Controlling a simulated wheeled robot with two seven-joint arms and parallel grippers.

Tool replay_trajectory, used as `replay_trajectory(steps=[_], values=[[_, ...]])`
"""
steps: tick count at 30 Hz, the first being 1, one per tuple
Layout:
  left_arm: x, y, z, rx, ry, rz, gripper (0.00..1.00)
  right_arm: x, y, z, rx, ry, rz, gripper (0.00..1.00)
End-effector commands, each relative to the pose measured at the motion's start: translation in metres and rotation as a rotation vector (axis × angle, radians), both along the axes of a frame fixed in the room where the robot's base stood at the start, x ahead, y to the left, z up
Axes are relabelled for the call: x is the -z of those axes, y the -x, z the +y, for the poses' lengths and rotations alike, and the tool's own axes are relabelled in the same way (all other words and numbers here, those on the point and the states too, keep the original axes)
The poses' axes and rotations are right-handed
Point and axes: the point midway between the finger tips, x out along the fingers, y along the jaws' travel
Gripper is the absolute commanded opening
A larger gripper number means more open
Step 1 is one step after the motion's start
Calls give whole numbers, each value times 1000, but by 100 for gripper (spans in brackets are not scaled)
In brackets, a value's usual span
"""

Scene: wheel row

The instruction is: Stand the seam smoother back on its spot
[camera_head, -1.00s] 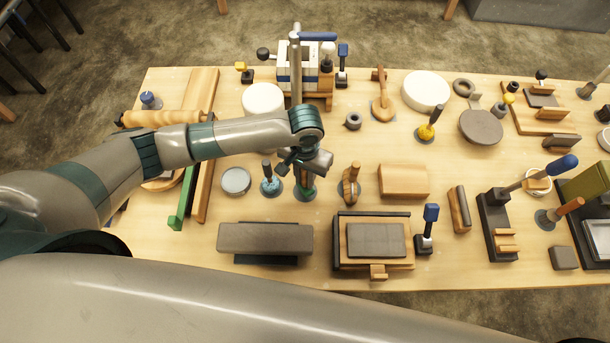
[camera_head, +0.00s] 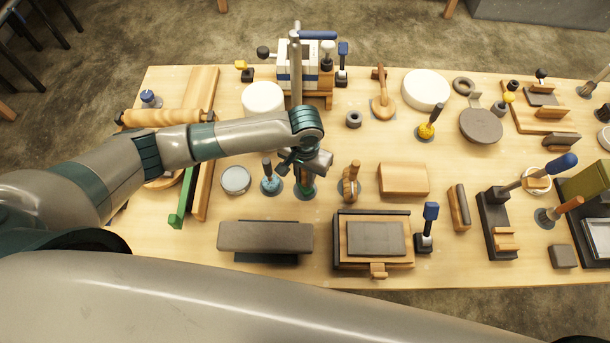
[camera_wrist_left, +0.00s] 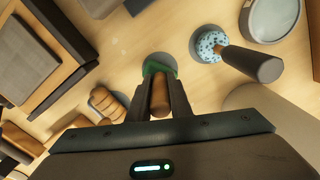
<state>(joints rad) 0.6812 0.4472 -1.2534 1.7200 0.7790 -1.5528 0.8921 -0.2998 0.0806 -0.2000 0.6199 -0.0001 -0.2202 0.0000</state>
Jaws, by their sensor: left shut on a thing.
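My left gripper (camera_head: 302,170) is shut on the wooden handle of a green-ended tool, which I take to be the seam smoother (camera_wrist_left: 159,98). The tool is roughly upright. Its green end lies over a round grey spot (camera_wrist_left: 172,58) on the table, which also shows around the green end in the head view (camera_head: 305,197). I cannot tell whether the green end touches the spot. The fingers hide much of the handle. My right gripper is out of view.
A blue-speckled tool with a dark handle (camera_head: 270,184) stands close on the left. A wooden tool (camera_head: 350,184) stands close on the right. A round grey-topped dish (camera_head: 236,180) is farther left. A dark grey block (camera_head: 265,237) lies in front. The table is crowded, with narrow gaps.

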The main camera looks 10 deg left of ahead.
Motion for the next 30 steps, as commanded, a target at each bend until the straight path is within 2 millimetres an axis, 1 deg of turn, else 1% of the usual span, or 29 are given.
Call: replay_trajectory(steps=[24, 29, 30], values=[[13, 0, 0, 1, 0, -1, 0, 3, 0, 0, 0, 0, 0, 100], [14, 0, 0, 1, 0, -1, 0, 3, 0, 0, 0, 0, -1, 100], [14, 0, 0, 1, 0, -1, 28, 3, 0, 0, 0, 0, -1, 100]])
